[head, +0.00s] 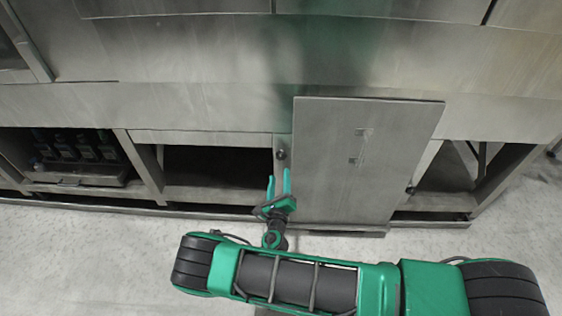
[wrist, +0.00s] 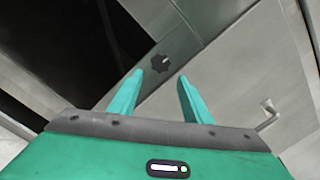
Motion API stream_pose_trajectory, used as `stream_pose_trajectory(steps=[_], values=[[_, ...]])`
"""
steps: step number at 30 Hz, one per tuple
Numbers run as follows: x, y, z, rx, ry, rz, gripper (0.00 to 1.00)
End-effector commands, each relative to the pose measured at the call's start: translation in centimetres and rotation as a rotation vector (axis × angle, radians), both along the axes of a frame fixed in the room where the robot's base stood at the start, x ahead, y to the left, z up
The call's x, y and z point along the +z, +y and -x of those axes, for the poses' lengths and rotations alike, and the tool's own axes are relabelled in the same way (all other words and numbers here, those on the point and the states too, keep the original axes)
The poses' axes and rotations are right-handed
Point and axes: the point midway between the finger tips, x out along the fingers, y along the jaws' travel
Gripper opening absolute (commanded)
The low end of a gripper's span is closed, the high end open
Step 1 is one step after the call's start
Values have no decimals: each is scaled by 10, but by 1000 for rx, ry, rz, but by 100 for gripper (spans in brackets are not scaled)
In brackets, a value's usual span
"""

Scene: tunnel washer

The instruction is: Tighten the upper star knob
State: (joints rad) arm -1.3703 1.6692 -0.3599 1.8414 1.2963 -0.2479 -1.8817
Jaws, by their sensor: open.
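A small black star knob (head: 281,154) sits on a narrow steel post just left of a grey panel. In the wrist view the star knob (wrist: 160,63) shows dark and lobed, with a small light mark on it, beyond the fingertips. My gripper (head: 279,180) has two green fingers, open and empty, pointing at the post just below the knob. In the wrist view my gripper (wrist: 160,80) has the knob between the lines of its fingers but ahead of them, apart from both. I see no second star knob on this post.
A steel panel (head: 365,165) stands right of the post; a bent metal handle (wrist: 268,115) shows on it in the wrist view. Dark open bays (head: 218,165) lie to the left, one holding several dark units (head: 75,148). The pale floor (head: 90,250) in front is clear.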

Motion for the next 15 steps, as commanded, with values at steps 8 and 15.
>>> stream_pose_trajectory(steps=[8,15], values=[[1,-3,-48,-4,-1,-6,44],[0,-3,-83,-3,1,-6,44]])
